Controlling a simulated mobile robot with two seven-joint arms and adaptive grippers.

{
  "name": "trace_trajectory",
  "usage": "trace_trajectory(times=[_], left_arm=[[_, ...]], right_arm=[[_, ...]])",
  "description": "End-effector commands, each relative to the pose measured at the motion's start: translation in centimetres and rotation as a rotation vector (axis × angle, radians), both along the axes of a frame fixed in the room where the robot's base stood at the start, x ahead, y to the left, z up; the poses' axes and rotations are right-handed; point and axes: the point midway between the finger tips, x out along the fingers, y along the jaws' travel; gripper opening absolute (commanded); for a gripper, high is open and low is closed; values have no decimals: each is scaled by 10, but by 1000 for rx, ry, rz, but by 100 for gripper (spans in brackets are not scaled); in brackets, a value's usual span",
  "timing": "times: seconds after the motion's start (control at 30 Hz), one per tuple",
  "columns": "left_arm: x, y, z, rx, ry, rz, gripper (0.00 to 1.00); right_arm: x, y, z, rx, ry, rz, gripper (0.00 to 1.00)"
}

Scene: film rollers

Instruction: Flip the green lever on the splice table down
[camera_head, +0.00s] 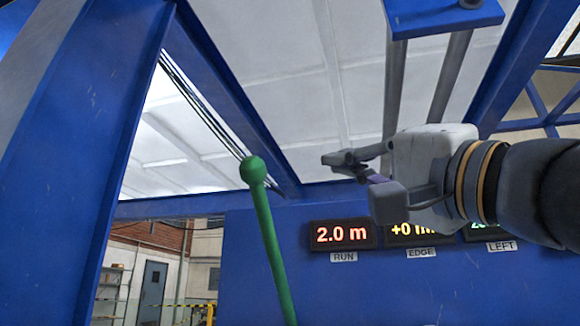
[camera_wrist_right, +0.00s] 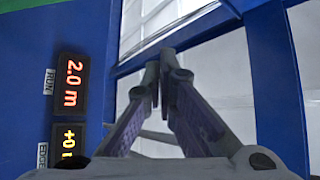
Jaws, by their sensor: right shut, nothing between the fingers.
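The green lever (camera_head: 265,225) stands up in the lower middle of the head view, with a round green knob at its top. It leans slightly left toward the knob. Its lower end is cut off by the frame's bottom edge. My right gripper (camera_head: 326,159) comes in from the right, to the right of the knob and a little higher in the picture, apart from it. Its fingers are shut and empty, and the fingertips meet in the right wrist view (camera_wrist_right: 165,62). The splice table's surface cannot be made out. My left gripper is not in view.
A blue panel behind carries lit displays, one reading 2.0 m (camera_head: 342,234) above a RUN label and one marked EDGE (camera_head: 421,252), partly covered by my right gripper. A thick blue frame post (camera_head: 75,150) stands at the left. Blue beams cross above.

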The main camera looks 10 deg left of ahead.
Motion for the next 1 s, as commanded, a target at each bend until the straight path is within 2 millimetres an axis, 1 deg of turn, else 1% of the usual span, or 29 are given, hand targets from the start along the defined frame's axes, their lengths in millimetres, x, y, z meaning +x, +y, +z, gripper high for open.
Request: trace_trajectory(times=[0.07, 0.17, 0.57, 0.6, 0.7, 0.8, 1.0], left_arm=[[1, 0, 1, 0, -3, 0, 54], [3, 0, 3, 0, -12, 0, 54], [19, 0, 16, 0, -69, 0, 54], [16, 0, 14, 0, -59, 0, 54], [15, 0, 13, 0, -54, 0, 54], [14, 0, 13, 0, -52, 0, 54], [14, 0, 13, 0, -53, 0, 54]], right_arm=[[3, 2, 2, 1, 1, -1, 0], [9, 12, 9, -1, -1, 0, 0], [58, 70, 50, 1, -4, 0, 0], [53, 73, 40, -3, 1, 6, 0], [44, 80, 29, -2, 4, 3, 0], [37, 84, 24, -2, 4, 2, 0], [33, 86, 22, -1, 2, 0, 0]])
